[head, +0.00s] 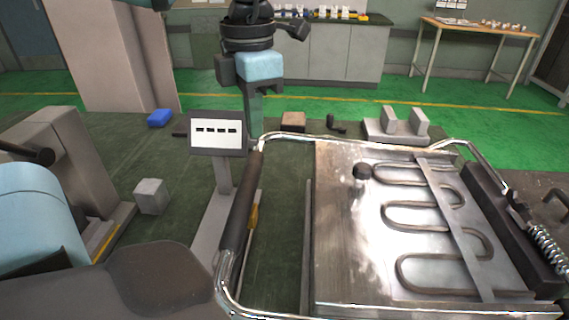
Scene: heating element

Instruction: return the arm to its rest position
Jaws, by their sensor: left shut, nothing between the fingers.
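My left gripper (254,125) hangs at the top centre of the head view, below a black wrist and a light blue block. Its fingers point down and are shut, with nothing seen between them. It appears behind and just right of the small display panel (217,131), and left of the metal plate (340,235). I cannot tell how high its tips are above the green bench. The serpentine heating element (445,220) lies on the plate under a diagonal metal bar. My right gripper is not in view.
A chrome rail with a black grip (241,202) borders the plate. A spring (546,250) is at right. Cabinets and a wooden table (480,28) stand behind.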

